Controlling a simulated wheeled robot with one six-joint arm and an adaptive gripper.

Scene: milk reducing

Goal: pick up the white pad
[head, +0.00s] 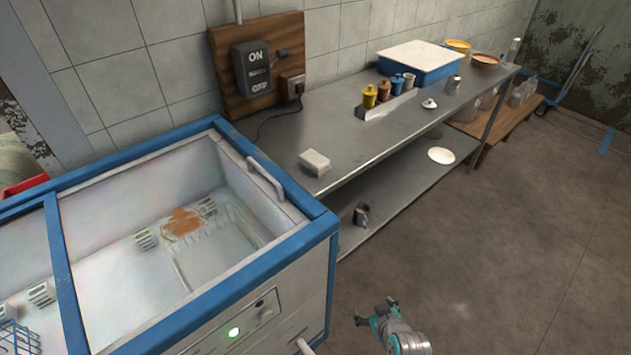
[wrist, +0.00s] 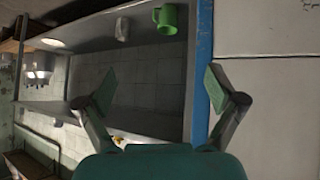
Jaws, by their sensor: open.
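A small white rectangular block (head: 315,162), which may be the white pad, lies on the near end of the steel table's top. A flat white disc (head: 441,155) lies on the lower shelf further along. My gripper (head: 376,312) is at the bottom of the head view, over the floor in front of the table and apart from both. In the wrist view my gripper (wrist: 160,92) has its fingers wide apart with nothing between them. A pale object (wrist: 122,29) shows beyond it, but I cannot tell which thing it is.
A blue-edged chest freezer (head: 285,255) stands at the left against the steel table (head: 365,135). A mug (head: 361,214) is on the lower shelf; it looks green in the wrist view (wrist: 166,18). Several jars and a blue-sided box (head: 420,62) stand further back. The floor (head: 510,240) is clear.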

